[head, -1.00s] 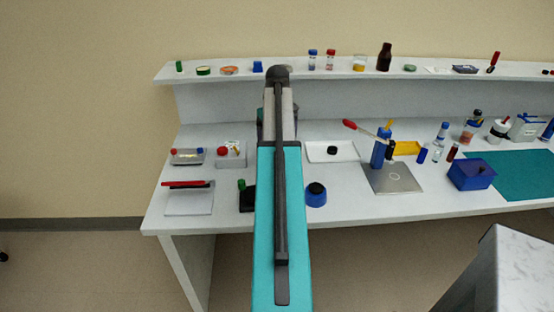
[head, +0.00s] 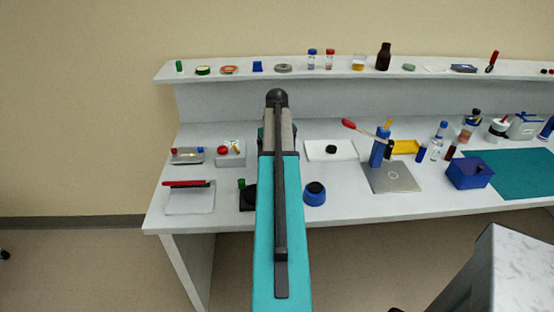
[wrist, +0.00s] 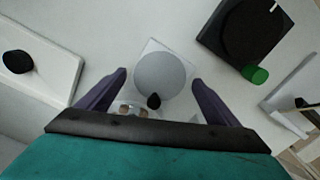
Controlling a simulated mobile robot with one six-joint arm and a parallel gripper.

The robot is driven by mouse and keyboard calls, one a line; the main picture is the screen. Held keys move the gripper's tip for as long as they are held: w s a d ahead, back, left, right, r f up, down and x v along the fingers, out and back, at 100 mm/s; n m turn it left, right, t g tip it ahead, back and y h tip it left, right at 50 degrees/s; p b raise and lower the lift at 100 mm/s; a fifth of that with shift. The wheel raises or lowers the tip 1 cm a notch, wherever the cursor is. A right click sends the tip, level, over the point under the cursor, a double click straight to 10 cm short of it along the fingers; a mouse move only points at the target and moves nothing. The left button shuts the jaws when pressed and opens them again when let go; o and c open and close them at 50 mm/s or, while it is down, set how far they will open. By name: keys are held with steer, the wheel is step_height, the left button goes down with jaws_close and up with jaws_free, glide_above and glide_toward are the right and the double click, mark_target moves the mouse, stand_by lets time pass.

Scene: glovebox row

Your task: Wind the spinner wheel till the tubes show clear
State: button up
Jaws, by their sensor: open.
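The spinner wheel (wrist: 160,66) is a round grey disc on a pale square base in the wrist view. A small black knob (wrist: 154,101) stands at its lower edge. My gripper (wrist: 159,78) is open, with one purple finger on each side of the disc and knob. The fingers look apart from the knob; their height above it is hard to judge. Small brownish and pale parts (wrist: 132,111) show beside the knob, partly hidden by my gripper; I cannot tell whether they are the tubes. In the head view my arm hides the wheel and gripper.
A black device with a green knob (wrist: 256,75) stands close by on the right in the wrist view. A white tray with a black knob (wrist: 18,62) is at left. In the head view, a blue pot (head: 315,194) stands right of my arm, and a shelf (head: 340,71) runs behind.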

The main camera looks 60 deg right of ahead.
steer(key=c, duration=1.1)
steer(key=shift+o, duration=0.2)
steer(key=shift+m, duration=0.3)
steer(key=shift+m+p, duration=0.3)
steer(key=shift+m, duration=1)
steer(key=o, duration=1.1)
steer(key=shift+c, duration=0.2)
